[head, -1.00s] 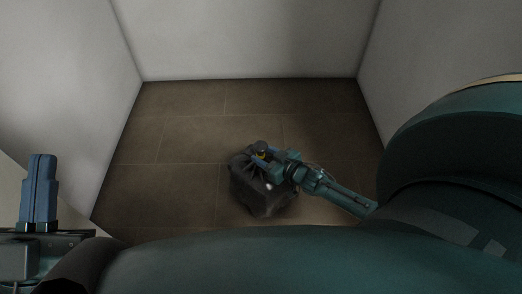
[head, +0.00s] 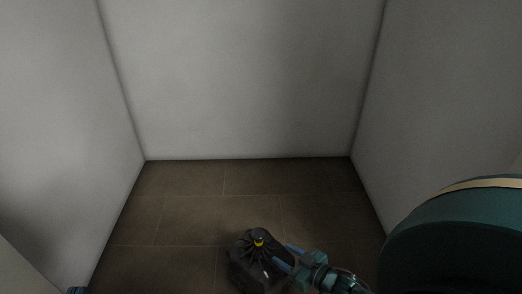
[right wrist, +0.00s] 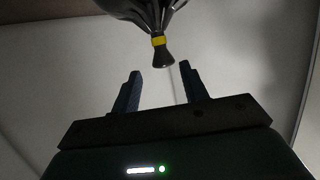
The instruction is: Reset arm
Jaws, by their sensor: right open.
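A black tied bag (head: 250,272) with a yellow band round its neck stands on the floor at the bottom centre of the head view. My right gripper (head: 286,257) is beside it on the right, with its blue fingers open and nothing between them. In the right wrist view, the bag's neck and yellow band (right wrist: 158,41) show just beyond the open fingertips of my right gripper (right wrist: 157,78), apart from both fingers. Only a small blue tip of my left gripper (head: 77,290) shows at the bottom left edge, so its state is hidden.
Plain grey walls enclose the brown tiled floor (head: 190,205) at the back, left and right. The floor behind and left of the bag is clear. A pale surface (head: 25,275) cuts across the bottom left corner.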

